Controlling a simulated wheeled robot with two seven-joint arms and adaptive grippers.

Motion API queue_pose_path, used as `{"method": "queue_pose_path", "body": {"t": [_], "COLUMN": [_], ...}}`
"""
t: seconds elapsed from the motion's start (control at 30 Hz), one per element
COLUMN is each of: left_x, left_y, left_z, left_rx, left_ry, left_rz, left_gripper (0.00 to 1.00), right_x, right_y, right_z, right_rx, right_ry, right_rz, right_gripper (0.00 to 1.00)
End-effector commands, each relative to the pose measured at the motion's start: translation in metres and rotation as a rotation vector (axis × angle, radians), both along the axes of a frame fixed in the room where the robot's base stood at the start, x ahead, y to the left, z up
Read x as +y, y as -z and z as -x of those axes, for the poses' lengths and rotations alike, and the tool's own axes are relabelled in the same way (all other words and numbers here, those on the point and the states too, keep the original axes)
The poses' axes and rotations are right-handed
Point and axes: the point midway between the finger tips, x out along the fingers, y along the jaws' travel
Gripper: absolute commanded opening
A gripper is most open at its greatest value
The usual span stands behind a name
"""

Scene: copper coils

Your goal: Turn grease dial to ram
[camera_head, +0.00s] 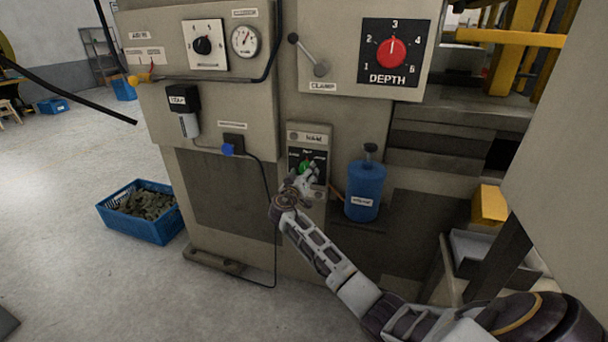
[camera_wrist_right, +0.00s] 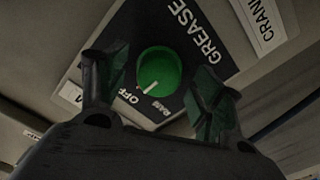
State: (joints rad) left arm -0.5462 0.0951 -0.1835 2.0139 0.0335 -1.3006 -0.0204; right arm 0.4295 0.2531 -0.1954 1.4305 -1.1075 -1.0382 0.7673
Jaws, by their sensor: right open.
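The green grease dial (camera_wrist_right: 158,70) sits on a black plate (camera_wrist_right: 205,35) lettered GREASE, OFF and RAM. Its white mark points to the lower left in the right wrist view, close to the end of the word OFF, with RAM just to the right. In the head view the dial (camera_head: 305,167) is partly covered by my right gripper (camera_head: 303,180). The right gripper (camera_wrist_right: 158,85) is open, its two fingers apart on either side of the dial. I cannot tell how deep the fingers reach or whether they touch it. My left gripper is not in view.
A blue bottle (camera_head: 365,190) stands just right of the dial panel. A red depth dial (camera_head: 391,53) and a clamp lever (camera_head: 308,55) are above. A black cable (camera_head: 268,200) hangs left of the panel. A blue crate (camera_head: 150,228) stands on the floor.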

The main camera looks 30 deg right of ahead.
Motion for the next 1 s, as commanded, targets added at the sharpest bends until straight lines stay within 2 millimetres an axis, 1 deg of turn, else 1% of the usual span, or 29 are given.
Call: {"method": "queue_pose_path", "body": {"t": [0.3,0.37,0.67,0.7,1.0], "left_x": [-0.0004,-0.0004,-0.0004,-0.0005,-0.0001], "left_y": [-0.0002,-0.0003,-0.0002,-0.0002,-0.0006], "left_z": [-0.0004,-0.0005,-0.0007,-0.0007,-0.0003], "left_rx": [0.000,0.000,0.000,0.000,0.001], "left_ry": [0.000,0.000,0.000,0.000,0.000], "left_rz": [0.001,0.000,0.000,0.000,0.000], "left_gripper": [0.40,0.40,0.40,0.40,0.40], "right_x": [-0.0009,-0.0008,-0.0006,-0.0006,-0.0005], "right_y": [-0.0002,-0.0001,0.0000,0.0000,-0.0001], "right_z": [-0.0009,-0.0009,-0.0008,-0.0008,-0.0008], "right_rx": [0.000,0.000,0.000,0.000,0.020], "right_ry": [0.000,0.000,-0.001,-0.001,-0.001], "right_rz": [0.000,0.000,0.000,0.000,0.016], "right_gripper": [0.67,0.61,0.22,0.21,0.21]}}
